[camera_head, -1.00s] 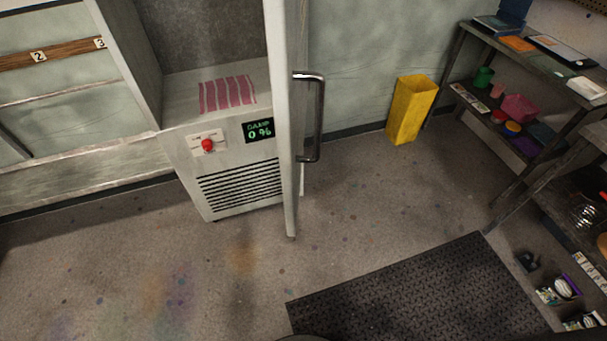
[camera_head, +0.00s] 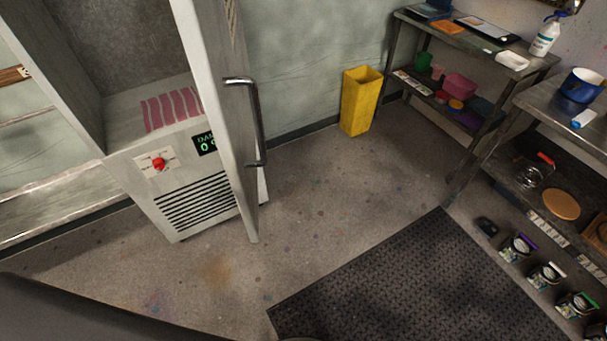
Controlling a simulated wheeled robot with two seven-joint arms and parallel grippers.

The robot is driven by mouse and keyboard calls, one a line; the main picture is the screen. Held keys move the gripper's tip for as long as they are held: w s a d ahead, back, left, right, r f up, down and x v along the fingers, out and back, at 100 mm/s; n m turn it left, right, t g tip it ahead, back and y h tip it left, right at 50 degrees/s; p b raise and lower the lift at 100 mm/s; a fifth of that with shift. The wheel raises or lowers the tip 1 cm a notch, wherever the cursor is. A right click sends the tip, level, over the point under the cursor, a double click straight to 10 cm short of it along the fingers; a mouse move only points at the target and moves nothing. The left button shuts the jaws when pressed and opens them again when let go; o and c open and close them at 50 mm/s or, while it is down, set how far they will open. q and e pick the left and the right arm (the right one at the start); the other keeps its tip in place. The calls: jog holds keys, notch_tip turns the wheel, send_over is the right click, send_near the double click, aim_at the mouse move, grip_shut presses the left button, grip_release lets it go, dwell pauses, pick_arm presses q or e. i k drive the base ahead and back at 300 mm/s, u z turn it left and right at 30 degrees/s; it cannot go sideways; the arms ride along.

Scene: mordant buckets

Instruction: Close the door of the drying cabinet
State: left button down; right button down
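The drying cabinet (camera_head: 133,168) stands at the left with its door (camera_head: 215,110) swung open, seen nearly edge-on and sticking out toward me. A metal bar handle (camera_head: 258,125) is on the door's right-hand face. Inside the cabinet lies a pink striped cloth (camera_head: 171,108). Below it are a red knob (camera_head: 159,164) and a green display, partly hidden by the door. A dark, blurred shape at the bottom left looks like part of my own arm. Neither gripper is in view.
A yellow bin (camera_head: 360,102) stands against the back wall. Metal shelves (camera_head: 462,47) with bottles, pots and boxes line the right side. A dark rubber mat (camera_head: 415,285) lies on the floor in front. The floor between door and bin is clear.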

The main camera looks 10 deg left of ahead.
aim_at(211, 32)
jog(key=z, duration=1.55)
jog(key=i, duration=0.65)
jog(key=z, duration=1.95)
jog(key=i, duration=1.15)
jog(key=u, duration=4.2)
